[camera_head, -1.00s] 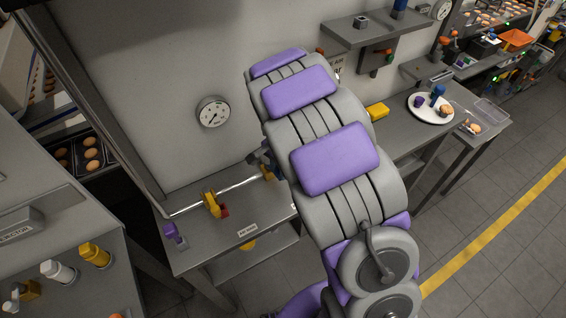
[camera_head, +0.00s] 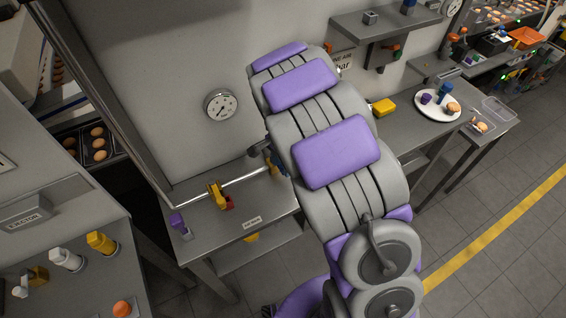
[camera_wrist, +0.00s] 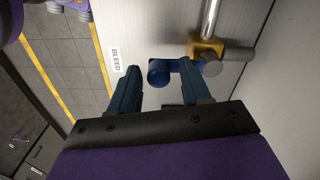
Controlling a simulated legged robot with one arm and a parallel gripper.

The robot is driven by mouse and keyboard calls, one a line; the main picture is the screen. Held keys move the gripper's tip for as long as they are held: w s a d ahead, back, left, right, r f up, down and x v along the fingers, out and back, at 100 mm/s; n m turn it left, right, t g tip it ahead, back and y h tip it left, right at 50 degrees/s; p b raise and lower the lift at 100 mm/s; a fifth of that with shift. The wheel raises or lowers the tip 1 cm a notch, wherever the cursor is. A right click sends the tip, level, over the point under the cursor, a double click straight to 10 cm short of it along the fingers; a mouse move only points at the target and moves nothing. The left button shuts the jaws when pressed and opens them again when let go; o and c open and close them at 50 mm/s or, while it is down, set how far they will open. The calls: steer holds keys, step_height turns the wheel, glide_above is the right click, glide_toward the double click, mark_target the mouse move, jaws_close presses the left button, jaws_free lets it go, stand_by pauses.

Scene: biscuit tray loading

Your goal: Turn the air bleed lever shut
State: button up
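The blue bleed lever (camera_wrist: 162,72) shows in the wrist view, with a round knob at its left end and its arm running right to a brass valve fitting (camera_wrist: 207,48) on a metal pipe. A white BLEED label (camera_wrist: 115,60) is on the panel beside it. My gripper (camera_wrist: 160,78) is open, with one dark blue finger on each side of the knob. A gap shows between the left finger and the knob; whether the right finger touches the lever I cannot tell. In the head view my arm hides most of the lever and gripper.
In the head view, a pipe with a yellow-handled valve (camera_head: 217,196) runs along the wall above a grey bench (camera_head: 205,243). A purple part (camera_head: 178,222) stands at its left. A pressure gauge (camera_head: 221,104) hangs above. A plate (camera_head: 428,109) lies on the right bench.

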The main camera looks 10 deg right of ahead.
steer(key=shift+o, duration=0.3)
steer(key=shift+r, duration=0.1)
steer(key=shift+r, duration=0.35)
step_height(320, 180, up, 16)
steer(key=p, duration=0.1)
steer(key=shift+a+r, duration=0.15)
steer(key=shift+r, duration=0.05)
steer(key=s+d+f+n+b, duration=0.1)
steer(key=s+n, duration=0.3)
steer(key=s, duration=0.7)
steer(key=s+d+f+n+g+b, duration=0.1)
steer(key=s+d+f+n+b, duration=0.1)
steer(key=s, duration=0.9)
steer(key=s+d+f+n+b, duration=0.1)
steer(key=s+n+b, duration=0.2)
steer(key=s+n, duration=0.3)
steer(key=s, duration=0.5)
steer(key=shift+s+d+f+g, duration=0.25)
steer(key=shift+d+f+g, duration=0.05)
steer(key=shift+f+g, duration=0.1)
